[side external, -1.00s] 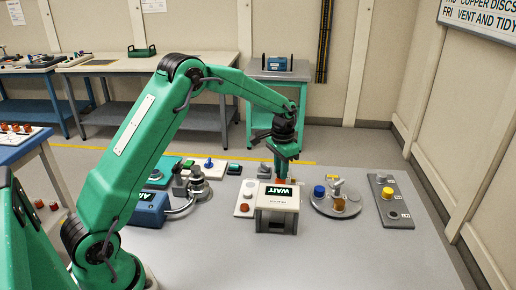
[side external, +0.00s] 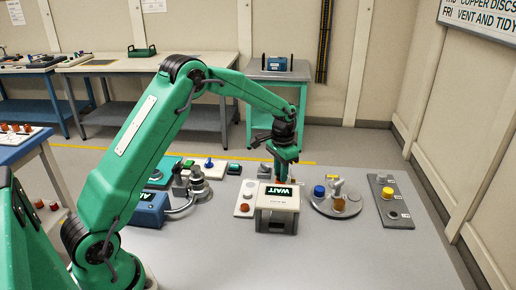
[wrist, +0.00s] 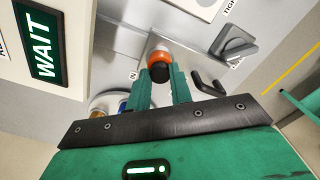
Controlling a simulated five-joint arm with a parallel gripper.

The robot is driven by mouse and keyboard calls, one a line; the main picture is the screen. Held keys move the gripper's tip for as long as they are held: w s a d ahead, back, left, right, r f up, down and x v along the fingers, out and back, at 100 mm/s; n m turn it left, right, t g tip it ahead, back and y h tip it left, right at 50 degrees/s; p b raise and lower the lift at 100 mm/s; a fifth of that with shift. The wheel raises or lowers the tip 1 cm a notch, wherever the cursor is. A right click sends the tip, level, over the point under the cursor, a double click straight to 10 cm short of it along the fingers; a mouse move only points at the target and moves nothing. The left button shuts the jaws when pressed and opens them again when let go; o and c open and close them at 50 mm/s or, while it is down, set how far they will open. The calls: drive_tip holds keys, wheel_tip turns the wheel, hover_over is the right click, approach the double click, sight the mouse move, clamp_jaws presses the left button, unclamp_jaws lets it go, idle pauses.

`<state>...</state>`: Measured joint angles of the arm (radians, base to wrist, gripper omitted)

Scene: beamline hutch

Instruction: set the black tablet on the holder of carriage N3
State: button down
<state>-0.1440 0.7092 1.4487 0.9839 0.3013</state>
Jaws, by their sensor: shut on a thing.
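My gripper (wrist: 161,80) is shut on a small black piece (wrist: 160,73), which looks like the black tablet, in the wrist view. An orange round piece (wrist: 159,54) shows right against its far side; I cannot tell whether the two touch or are one part. In the side view my gripper (side external: 284,181) points down behind the box with the WAIT sign (side external: 279,191), which hides the fingertips and what they hold. I cannot make out a carriage marked N3 in either view.
The WAIT box also stands close at left in the wrist view (wrist: 45,45). Right of it are a round grey plate (side external: 322,208) with blue and brown pieces and a grey strip (side external: 393,216) with a yellow piece. The front of the table (side external: 330,260) is clear.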

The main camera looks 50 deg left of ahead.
drive_tip(key=shift+f, duration=0.1)
drive_tip(key=c, duration=1.2)
unclamp_jaws()
drive_tip(key=shift+o, duration=0.2)
drive_tip(key=shift+r, duration=3.9)
drive_tip(key=shift+r, duration=0.15)
